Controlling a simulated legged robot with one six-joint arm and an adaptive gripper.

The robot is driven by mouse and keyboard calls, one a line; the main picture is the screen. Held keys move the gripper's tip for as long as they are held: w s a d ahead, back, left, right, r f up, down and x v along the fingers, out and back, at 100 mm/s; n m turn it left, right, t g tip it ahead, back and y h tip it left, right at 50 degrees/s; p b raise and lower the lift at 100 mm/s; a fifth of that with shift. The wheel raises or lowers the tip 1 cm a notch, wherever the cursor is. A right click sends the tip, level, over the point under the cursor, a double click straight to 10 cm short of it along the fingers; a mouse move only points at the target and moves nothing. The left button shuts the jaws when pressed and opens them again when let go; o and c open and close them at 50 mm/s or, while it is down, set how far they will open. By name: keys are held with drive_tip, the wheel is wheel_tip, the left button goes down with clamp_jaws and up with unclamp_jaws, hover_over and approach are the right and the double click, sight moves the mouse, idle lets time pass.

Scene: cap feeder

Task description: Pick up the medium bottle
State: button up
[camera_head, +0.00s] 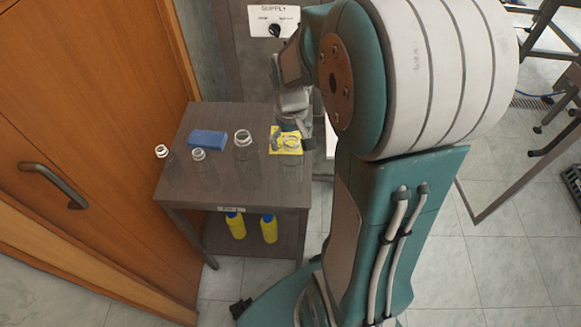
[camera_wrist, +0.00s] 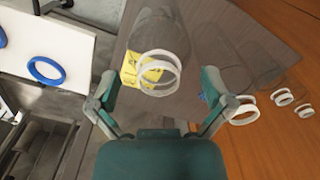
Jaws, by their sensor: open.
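Several clear bottles with white neck rings stand upright on the brown table (camera_head: 240,198). The nearest to my gripper is a wide one at the table's right (camera_head: 291,145); its ring also shows in the wrist view (camera_wrist: 160,72). To its left are a tall bottle (camera_head: 243,155), a smaller one (camera_head: 200,165) and the smallest (camera_head: 162,153). I cannot tell for sure which is the medium bottle. My gripper (camera_head: 291,139) is open, its fingers apart at either side of the wide bottle's neck in the wrist view (camera_wrist: 160,88). Finger contact is not clear.
A yellow pad (camera_head: 278,140) lies behind the wide bottle and a blue block (camera_head: 207,138) at the back left. Yellow bottles (camera_head: 236,225) stand on the lower shelf. An orange door (camera_head: 90,100) borders the left. A white surface with blue rings (camera_wrist: 46,70) is beside the table.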

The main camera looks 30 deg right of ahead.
drive_tip(key=shift+d+f, duration=0.1)
drive_tip(key=shift+f, duration=0.55)
drive_tip(key=c, duration=1)
drive_tip(key=shift+o, duration=0.2)
